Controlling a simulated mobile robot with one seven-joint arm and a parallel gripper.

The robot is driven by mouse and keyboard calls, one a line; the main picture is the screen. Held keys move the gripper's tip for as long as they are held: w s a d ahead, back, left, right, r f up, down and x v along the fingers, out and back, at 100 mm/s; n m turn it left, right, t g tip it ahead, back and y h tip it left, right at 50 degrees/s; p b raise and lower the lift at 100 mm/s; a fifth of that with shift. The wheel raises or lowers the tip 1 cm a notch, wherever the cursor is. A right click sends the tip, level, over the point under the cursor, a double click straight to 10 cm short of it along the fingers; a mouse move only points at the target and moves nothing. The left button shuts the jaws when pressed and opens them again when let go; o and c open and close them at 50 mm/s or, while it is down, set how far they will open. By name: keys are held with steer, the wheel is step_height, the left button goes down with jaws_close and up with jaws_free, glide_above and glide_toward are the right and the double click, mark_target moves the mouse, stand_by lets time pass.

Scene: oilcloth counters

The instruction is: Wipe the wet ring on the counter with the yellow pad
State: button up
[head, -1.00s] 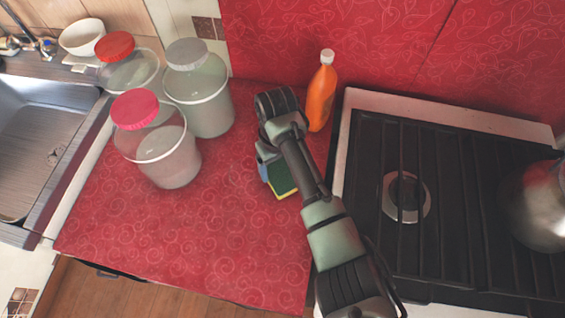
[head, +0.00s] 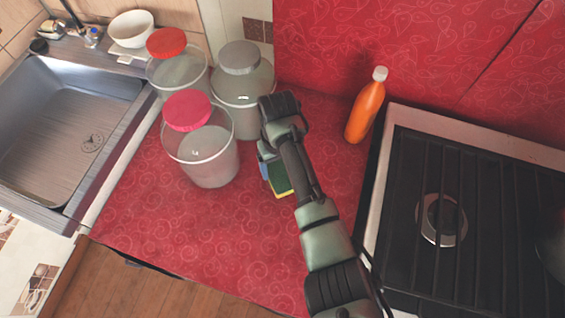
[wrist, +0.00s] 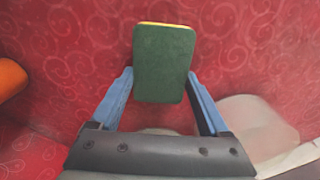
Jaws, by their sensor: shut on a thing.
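The yellow pad (head: 278,180) has a dark green face and a thin yellow edge. My gripper (head: 271,171) is shut on it, with its blue fingers at the pad's two sides. In the wrist view the pad (wrist: 164,65) sits between the fingertips of my gripper (wrist: 160,76), green face towards the camera. The pad is over the red counter (head: 190,225), right of the pink-lidded jar. I cannot tell whether it touches the counter. I make out no wet ring in either view; my arm and the pad cover part of the counter.
A pink-lidded jar (head: 205,155), a grey-lidded jar (head: 243,95) and a red-lidded jar (head: 178,72) stand left of my gripper. An orange bottle (head: 365,112) stands behind right, beside the stove (head: 470,200). A sink (head: 60,130) is at left. The counter's front left is clear.

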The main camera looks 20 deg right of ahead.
steer(key=shift+w+a+r+p, duration=0.15)
steer(key=shift+w+a+p, duration=0.25)
steer(key=shift+a, duration=0.3)
step_height(320, 180, up, 4)
steer(key=p, duration=0.3)
steer(key=shift+s+d+r, duration=0.1)
step_height(320, 180, up, 4)
steer(key=p, duration=0.3)
steer(key=shift+f+p, duration=0.2)
steer(key=shift+p, duration=0.1)
